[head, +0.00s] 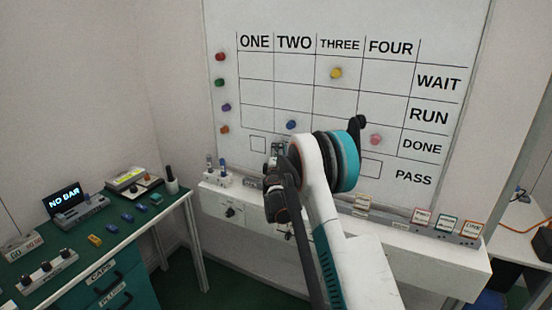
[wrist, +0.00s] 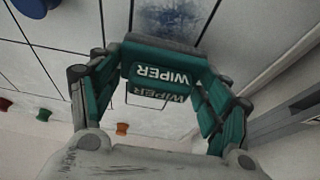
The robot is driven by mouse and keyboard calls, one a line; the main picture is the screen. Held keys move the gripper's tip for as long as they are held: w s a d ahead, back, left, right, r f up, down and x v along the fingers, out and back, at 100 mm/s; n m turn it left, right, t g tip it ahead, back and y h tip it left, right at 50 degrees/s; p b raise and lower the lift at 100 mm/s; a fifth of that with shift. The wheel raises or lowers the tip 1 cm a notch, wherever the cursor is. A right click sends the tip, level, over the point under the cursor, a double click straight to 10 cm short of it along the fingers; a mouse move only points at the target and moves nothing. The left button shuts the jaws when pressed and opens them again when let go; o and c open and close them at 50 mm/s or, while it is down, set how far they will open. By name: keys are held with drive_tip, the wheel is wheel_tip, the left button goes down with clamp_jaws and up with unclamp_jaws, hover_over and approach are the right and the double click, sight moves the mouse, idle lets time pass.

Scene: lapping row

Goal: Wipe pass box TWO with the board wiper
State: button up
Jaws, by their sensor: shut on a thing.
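My gripper (head: 278,152) is at the lower left of the whiteboard (head: 390,60), under column TWO, in the PASS row. In the wrist view its green fingers (wrist: 162,88) are shut on the board wiper (wrist: 160,73), a dark green block with a grey edge and WIPER in white. The wiper is close to the board; I cannot tell whether it touches. Dark smudged marks (wrist: 172,17) show in an outlined box just beyond the wiper. In the head view my gripper covers box TWO. The outlined pass box ONE (head: 258,144) is visible to its left.
A blue magnet (head: 291,125) sits just above my gripper, with a pink magnet (head: 375,139) to the right. A ledge (head: 425,246) below the board carries small card holders. A green-topped bench (head: 110,240) with gauges stands at the left.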

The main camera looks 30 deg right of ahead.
drive_tip(key=shift+w+d, duration=0.55)
drive_tip(key=shift+d, duration=0.2)
idle(0.8)
drive_tip(key=shift+s+d+b, duration=0.25)
drive_tip(key=shift+s+d, duration=0.3)
drive_tip(key=shift+s, duration=0.25)
drive_tip(key=shift+s+d+b, duration=0.25)
drive_tip(key=shift+s+d, duration=0.25)
drive_tip(key=shift+s, duration=0.25)
drive_tip(key=shift+s+d+b, duration=0.35)
drive_tip(key=shift+s+d, duration=0.9)
drive_tip(key=shift+s, duration=0.15)
